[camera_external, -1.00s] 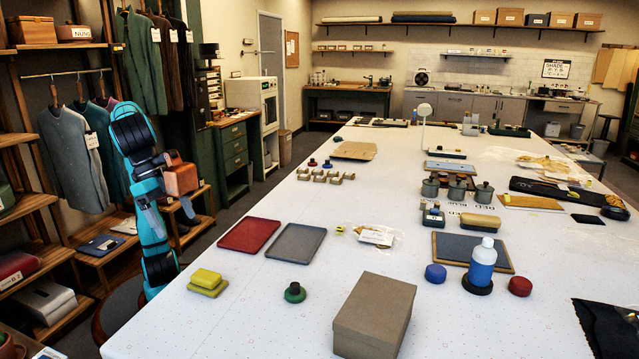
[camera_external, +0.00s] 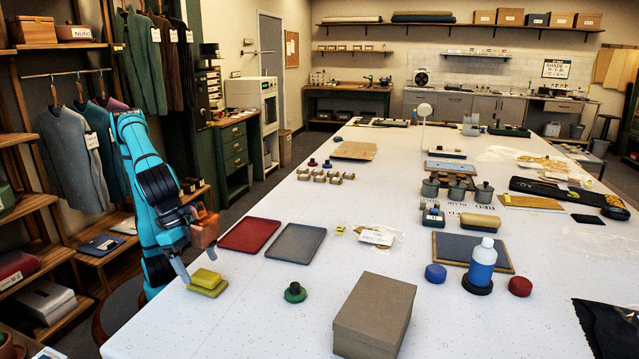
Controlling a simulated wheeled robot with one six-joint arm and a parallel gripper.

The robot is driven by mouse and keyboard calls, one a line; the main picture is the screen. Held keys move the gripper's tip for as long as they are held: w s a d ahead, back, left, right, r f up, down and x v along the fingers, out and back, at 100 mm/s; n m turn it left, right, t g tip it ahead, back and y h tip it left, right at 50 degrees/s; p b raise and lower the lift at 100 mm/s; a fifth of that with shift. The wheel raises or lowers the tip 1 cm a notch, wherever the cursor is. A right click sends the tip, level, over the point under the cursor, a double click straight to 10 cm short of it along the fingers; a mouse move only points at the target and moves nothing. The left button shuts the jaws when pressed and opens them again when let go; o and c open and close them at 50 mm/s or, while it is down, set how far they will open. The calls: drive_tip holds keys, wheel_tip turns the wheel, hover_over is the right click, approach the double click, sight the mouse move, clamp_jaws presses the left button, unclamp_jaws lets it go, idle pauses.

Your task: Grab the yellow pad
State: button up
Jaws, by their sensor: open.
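The yellow pad (camera_external: 206,279) lies near the left edge of the white table (camera_external: 240,324). It looks like two stacked yellow blocks, the upper one brighter than the lower. My gripper (camera_external: 198,262) is just behind and above the pad, pointing down toward the table. One grey finger shows at the left of the pad, and an orange part of the hand is above. The jaws are open and hold nothing. I cannot tell whether a finger touches the pad.
A red tray (camera_external: 249,235) and a grey tray (camera_external: 296,243) lie behind the pad to the right. A green-based knob (camera_external: 295,293) stands to its right, and a large brown box (camera_external: 374,315) is beyond that. The table in front of the pad is clear.

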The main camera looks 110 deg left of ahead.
sight(205, 274)
drive_tip(key=x, duration=0.4)
drive_tip(key=shift+w+f, duration=0.1)
drive_tip(key=shift+f, duration=0.15)
drive_tip(key=shift+c, duration=0.2)
drive_tip(key=c, duration=1)
drive_tip(key=shift+c, duration=0.2)
drive_tip(key=shift+r, duration=0.1)
